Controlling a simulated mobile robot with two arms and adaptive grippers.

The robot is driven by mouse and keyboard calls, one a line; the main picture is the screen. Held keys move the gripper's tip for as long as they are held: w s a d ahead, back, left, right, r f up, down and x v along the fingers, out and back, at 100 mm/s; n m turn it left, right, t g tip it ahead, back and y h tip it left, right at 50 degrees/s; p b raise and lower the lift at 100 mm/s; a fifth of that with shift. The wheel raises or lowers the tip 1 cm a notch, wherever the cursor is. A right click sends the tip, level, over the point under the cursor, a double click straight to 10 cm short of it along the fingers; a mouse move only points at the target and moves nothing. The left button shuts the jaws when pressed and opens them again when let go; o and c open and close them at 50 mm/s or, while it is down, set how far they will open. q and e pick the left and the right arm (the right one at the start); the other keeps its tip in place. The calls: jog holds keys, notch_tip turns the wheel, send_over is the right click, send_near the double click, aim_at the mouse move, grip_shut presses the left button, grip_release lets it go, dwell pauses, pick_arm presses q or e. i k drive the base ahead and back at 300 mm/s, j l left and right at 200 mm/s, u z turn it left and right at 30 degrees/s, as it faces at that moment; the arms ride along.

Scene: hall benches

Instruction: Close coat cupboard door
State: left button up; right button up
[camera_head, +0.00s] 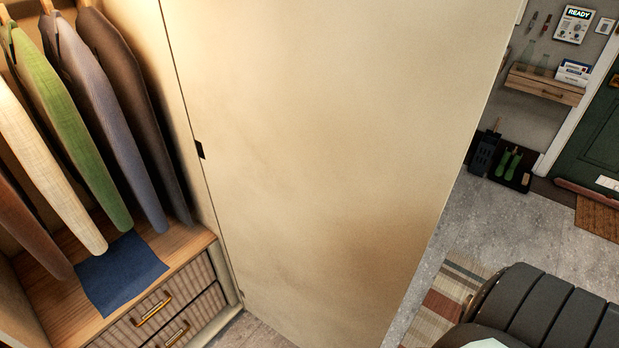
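The coat cupboard door (330,150) is a large plain beige panel in the middle of the head view. It stands open, hinged along its left edge at the cupboard's side wall. A small dark hinge piece (199,150) shows at that edge. The open cupboard is at the left, with several coats hanging in it, among them a green coat (75,130) and a cream coat (45,165). A dark rounded, ribbed part of my own body is at the bottom right, near the door's free edge. Neither of my grippers shows.
A blue cloth (122,272) lies on the cupboard's wooden floor, above drawers (165,310) with brass handles. Right of the door are a striped rug (450,300), a boot tray (500,172), a wall shelf (545,85) and a green door (590,140). Grey floor (490,225) lies clear between.

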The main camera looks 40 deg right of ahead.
aim_at(333, 139)
jog(key=k+l+u, duration=0.45)
jog(key=k+l, duration=0.5)
jog(key=l, duration=0.15)
jog(key=l+u, duration=0.45)
jog(key=l, duration=1.35)
